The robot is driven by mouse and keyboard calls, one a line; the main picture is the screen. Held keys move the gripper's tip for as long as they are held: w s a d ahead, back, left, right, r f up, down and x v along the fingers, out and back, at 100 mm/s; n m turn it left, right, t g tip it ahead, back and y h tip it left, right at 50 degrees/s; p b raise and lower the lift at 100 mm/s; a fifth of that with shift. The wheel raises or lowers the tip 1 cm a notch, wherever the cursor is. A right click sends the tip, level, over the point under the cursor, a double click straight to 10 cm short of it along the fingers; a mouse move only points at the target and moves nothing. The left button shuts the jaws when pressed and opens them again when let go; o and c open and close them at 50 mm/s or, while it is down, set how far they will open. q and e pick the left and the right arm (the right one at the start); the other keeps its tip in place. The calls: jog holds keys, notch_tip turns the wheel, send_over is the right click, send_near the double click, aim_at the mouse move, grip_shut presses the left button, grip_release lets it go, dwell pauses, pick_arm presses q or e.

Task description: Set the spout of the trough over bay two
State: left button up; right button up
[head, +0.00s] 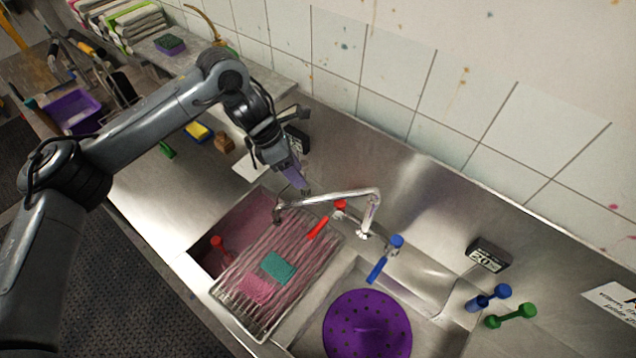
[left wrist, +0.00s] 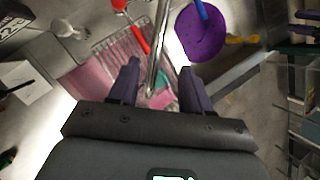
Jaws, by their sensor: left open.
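The metal spout (head: 325,196) rises from its base beside the red and blue tap handles. Its tip hangs over the left bay (head: 215,262), at the upper end of the wire rack. The right bay (head: 428,338) holds a round purple perforated disc (head: 367,325). I see no readable bay number. My left gripper (head: 298,182) is open and empty, just above the spout near its tip. In the left wrist view the spout (left wrist: 160,45) runs between the open fingers (left wrist: 158,92); whether they touch it is unclear. My right gripper is out of view.
A wire rack (head: 240,307) with pink and green pads lies over the left bay. A red handle (head: 318,228) and a blue handle (head: 377,269) stand near the spout. A black block (head: 488,254) and dumbbell-shaped handles (head: 511,316) lie right. A tiled wall (head: 395,80) closes the back.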

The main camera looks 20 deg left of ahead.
aim_at(314, 197)
pick_arm(q)
jog(key=x, duration=1)
jog(key=shift+w+a+f, duration=0.1)
jog(key=shift+w+a, duration=0.05)
jog(key=shift+a, duration=0.05)
grip_shut()
